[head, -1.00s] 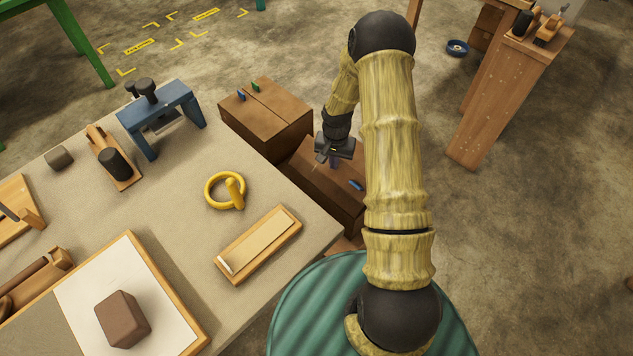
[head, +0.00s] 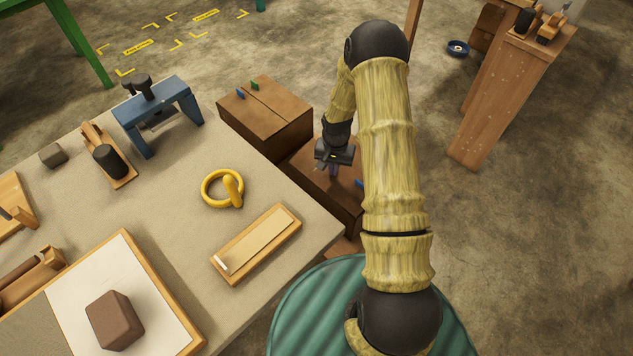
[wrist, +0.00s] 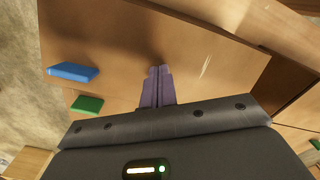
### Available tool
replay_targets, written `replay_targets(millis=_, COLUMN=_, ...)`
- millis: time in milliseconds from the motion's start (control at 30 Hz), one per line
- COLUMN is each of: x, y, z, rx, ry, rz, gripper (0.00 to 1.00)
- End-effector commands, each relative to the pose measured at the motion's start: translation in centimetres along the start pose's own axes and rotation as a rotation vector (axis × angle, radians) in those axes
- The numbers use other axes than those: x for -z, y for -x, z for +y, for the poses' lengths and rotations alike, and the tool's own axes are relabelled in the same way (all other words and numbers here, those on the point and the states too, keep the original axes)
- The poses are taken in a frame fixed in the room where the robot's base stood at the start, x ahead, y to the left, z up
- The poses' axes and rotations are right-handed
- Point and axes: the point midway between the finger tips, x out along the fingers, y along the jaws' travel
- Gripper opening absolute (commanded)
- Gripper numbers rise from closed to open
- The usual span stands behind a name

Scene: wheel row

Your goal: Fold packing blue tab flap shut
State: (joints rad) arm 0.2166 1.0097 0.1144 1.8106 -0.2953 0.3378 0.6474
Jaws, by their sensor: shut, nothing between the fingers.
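A brown box (head: 315,182) stands low beside the table. Its blue tab (head: 359,183) shows just left of my arm and also in the wrist view (wrist: 73,71). A green tab (wrist: 87,104) lies close to the blue one. The brown flap panel (wrist: 120,45) lies under my fingertips and looks roughly flat; I cannot tell whether it is fully down. My gripper (head: 333,171) is over this box, its purple fingers (wrist: 157,85) together and empty. Whether they touch the panel is unclear. My arm hides the box's right part.
A second brown box (head: 262,112) with blue and green tabs stands behind. The table to the left holds a yellow ring (head: 208,189), a wooden tray (head: 240,262) and a blue stand (head: 180,92). A wooden bench (head: 510,90) is at the right, with open floor between.

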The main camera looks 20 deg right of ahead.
Motion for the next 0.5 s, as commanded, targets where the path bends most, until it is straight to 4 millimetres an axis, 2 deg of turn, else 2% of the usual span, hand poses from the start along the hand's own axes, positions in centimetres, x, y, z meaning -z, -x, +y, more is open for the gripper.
replay_targets(millis=400, x=0.0, y=-1.8, z=0.0, rx=-0.001, ry=0.0, rz=0.0, gripper=0.0)
replay_targets(millis=500, x=0.0, y=-1.5, z=0.0, rx=0.0, ry=0.0, rz=0.001, gripper=0.0)
